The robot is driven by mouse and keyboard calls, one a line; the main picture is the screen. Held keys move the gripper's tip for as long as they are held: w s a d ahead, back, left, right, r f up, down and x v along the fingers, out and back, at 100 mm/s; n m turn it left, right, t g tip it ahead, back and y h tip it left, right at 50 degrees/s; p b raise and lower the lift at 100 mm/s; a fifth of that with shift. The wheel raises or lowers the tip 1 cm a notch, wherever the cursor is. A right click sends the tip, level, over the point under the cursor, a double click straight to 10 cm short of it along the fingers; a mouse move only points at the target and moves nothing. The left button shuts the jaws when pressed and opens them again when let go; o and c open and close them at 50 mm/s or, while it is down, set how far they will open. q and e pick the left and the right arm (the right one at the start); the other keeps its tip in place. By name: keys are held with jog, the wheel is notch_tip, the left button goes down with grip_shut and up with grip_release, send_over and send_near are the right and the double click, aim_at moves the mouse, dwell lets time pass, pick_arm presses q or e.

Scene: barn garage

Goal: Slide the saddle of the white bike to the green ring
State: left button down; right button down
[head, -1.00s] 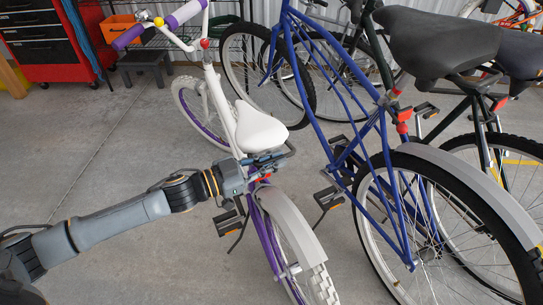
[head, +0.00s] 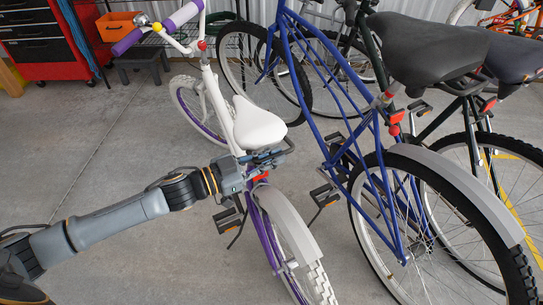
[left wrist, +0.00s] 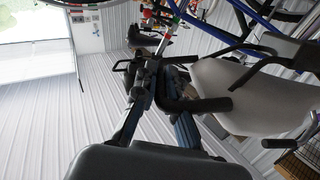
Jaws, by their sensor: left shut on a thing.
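The white bike (head: 222,102) stands at the middle left of the head view, with purple parts and a grey rear fender. Its white saddle (head: 258,124) also shows at the right of the left wrist view (left wrist: 240,92). My left gripper (head: 264,160) is just under and behind the saddle. It is shut, apparently on the dark bar at the saddle's rear; the exact contact is hidden. In the left wrist view the fingers (left wrist: 158,88) lie beside the saddle. A red part (head: 260,178) sits below the gripper. My right gripper is not in view.
A blue bike (head: 340,120) stands close to the right, with more bikes behind it. A red tool cabinet (head: 55,45), an orange bin (head: 117,26) and a low grey stool (head: 142,58) are at the back left. The floor left of the white bike is clear.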

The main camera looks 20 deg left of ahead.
pick_arm(q)
jog(key=shift+d+r, duration=0.1)
jog(key=shift+r, duration=0.45)
jog(key=c, duration=1.4)
grip_release()
jog(key=shift+f, duration=0.25)
jog(key=v, duration=1.2)
jog(key=shift+f, duration=0.1)
